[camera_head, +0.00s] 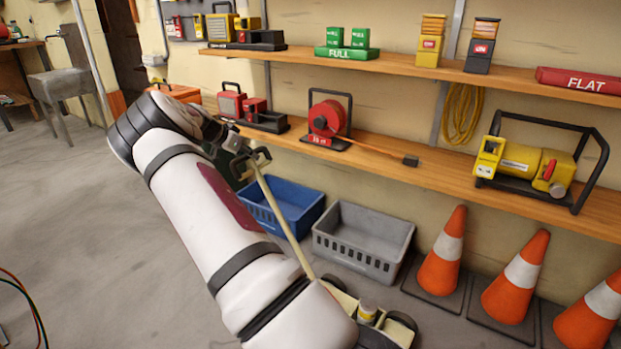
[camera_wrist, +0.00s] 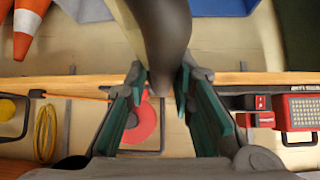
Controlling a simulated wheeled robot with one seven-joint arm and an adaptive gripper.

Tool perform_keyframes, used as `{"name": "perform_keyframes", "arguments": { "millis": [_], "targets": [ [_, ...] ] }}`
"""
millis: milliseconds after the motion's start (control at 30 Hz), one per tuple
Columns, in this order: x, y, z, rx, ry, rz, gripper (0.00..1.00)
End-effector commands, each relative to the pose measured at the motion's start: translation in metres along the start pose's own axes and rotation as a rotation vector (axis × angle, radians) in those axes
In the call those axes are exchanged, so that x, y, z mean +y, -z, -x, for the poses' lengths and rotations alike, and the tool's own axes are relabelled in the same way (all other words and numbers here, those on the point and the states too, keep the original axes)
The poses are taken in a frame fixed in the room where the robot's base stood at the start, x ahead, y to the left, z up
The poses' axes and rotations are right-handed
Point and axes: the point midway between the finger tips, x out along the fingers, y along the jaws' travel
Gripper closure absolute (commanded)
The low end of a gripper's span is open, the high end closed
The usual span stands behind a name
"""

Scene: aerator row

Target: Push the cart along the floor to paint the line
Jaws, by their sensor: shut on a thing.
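The line-painting cart (camera_head: 365,318) stands on the floor at the bottom centre of the head view, partly hidden by my arm. It has a cream deck, dark wheels and a small can on top. Its long cream handle (camera_head: 279,215) slopes up to the left and ends in a dark grip. My gripper (camera_head: 243,158) is shut on the top of this handle, mostly hidden behind my arm's end. In the wrist view, the teal-padded fingers of my gripper (camera_wrist: 160,80) are on both sides of the dark handle grip (camera_wrist: 160,35). No painted line shows on the visible floor.
A blue crate (camera_head: 290,207) and a grey crate (camera_head: 362,240) stand below the lower shelf (camera_head: 400,168), close to the cart. Orange cones (camera_head: 441,255) stand to the right along the wall. The concrete floor (camera_head: 90,230) at left is open. Cables (camera_head: 30,300) lie at lower left.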

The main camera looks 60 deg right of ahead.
Motion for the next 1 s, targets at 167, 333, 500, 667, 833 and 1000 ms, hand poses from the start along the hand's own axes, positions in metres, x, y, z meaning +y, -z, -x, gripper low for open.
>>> {"name": "perform_keyframes", "arguments": {
  "millis": [167, 333, 500, 667, 833, 1000],
  "targets": [
    [0.002, -0.007, -0.003, -0.011, -0.009, 0.0, 1.0],
    [0.007, -0.007, -0.003, -0.011, -0.01, 0.0, 1.0],
    [0.02, -0.008, -0.003, -0.012, -0.012, 0.0, 1.0],
    [0.031, -0.008, -0.002, -0.013, -0.011, 0.0, 1.0],
    [0.044, -0.007, -0.003, -0.01, -0.013, -0.001, 1.0],
    [0.056, -0.006, -0.002, -0.009, -0.01, -0.002, 1.0]
  ]
}}
